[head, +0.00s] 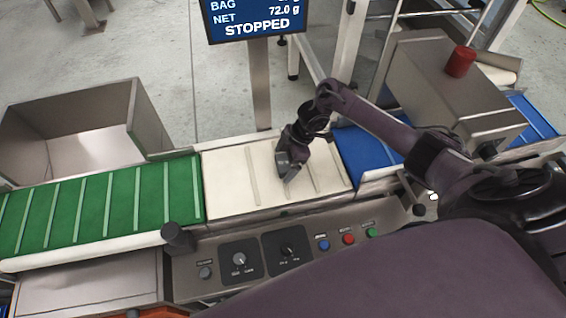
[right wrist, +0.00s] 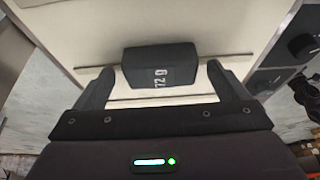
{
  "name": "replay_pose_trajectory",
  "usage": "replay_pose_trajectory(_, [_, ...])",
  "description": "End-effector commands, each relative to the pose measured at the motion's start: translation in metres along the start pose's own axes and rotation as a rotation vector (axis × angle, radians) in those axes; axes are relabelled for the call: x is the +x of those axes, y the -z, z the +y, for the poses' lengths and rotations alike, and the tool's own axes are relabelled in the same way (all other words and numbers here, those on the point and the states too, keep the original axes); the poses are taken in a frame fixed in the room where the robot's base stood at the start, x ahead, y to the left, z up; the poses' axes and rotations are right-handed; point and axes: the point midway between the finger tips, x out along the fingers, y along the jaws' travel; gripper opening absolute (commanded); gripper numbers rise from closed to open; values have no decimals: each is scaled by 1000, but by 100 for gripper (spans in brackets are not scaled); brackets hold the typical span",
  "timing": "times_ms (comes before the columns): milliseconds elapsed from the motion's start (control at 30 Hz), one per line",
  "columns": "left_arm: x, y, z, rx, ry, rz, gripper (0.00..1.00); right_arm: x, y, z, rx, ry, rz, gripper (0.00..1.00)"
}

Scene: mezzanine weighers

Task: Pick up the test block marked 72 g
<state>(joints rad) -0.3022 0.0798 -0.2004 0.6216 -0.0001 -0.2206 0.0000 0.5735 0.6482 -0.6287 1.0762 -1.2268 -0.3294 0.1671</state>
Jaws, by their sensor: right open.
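The test block is a dark, box-shaped piece with "72 g" in white on its face. It shows in the right wrist view (right wrist: 160,66), lying on the cream weighing belt (head: 225,178). My right gripper (head: 291,170) reaches down over this belt in the head view and hides most or all of the block there. In the right wrist view my right gripper (right wrist: 160,84) is open. Its two fingers stand on either side of the block's near part, with a gap at each side. My left gripper is not in view.
A green ribbed belt (head: 122,203) lies left and a blue belt (head: 367,150) right. A display (head: 255,18) reads NET 72.0 g, STOPPED. A control panel (head: 285,250) runs along the front. A steel box (head: 445,80) with a red beacon (head: 460,61) stands right, an open bin (head: 125,125) left.

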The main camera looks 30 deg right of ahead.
Motion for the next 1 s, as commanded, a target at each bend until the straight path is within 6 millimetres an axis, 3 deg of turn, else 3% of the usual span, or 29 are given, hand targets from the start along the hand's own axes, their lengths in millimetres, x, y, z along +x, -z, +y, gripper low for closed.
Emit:
replay_pose_trajectory(300, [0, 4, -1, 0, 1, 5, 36, 7, 0, 0, -1, -1, 0, 94])
replay_pose_trajectory(700, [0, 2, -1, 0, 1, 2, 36, 6, 0, 0, -1, -1, 0, 41])
replay_pose_trajectory(1000, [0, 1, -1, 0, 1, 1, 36, 4, 1, 0, -1, -1, 0, 41])
